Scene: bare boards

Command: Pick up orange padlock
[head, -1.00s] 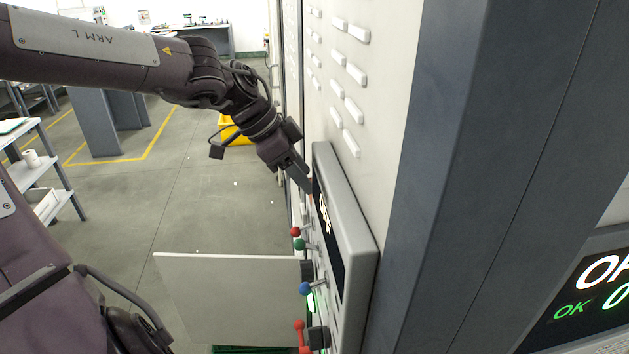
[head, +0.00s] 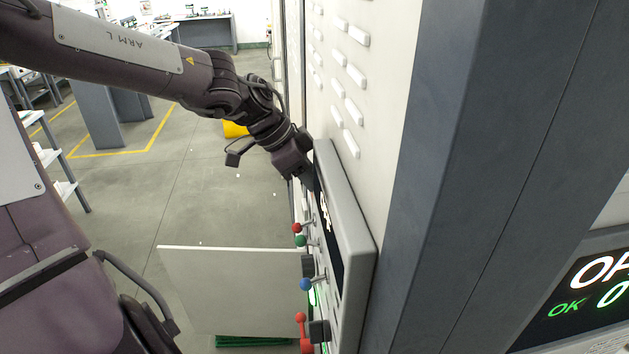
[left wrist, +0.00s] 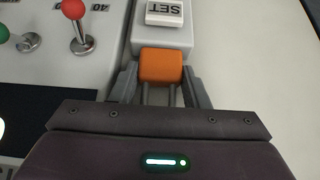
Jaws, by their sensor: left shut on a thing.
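The orange padlock (left wrist: 161,65) shows in the left wrist view as an orange block with two grey shackle bars running toward my wrist. My left gripper (left wrist: 160,84) is shut on it, with one finger on each side. The padlock lies against the grey panel, just below a white SET button (left wrist: 165,13); I cannot tell whether it still touches the panel. In the head view my left gripper (head: 309,183) is at the upper end of the panel, and the padlock is hidden there. My right gripper is not in view.
The panel (head: 350,235) carries levers with red (head: 297,228), green (head: 300,241) and blue (head: 305,284) knobs below my left gripper. A pale board (head: 230,290) juts out to the left. A dark column (head: 450,150) stands at right.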

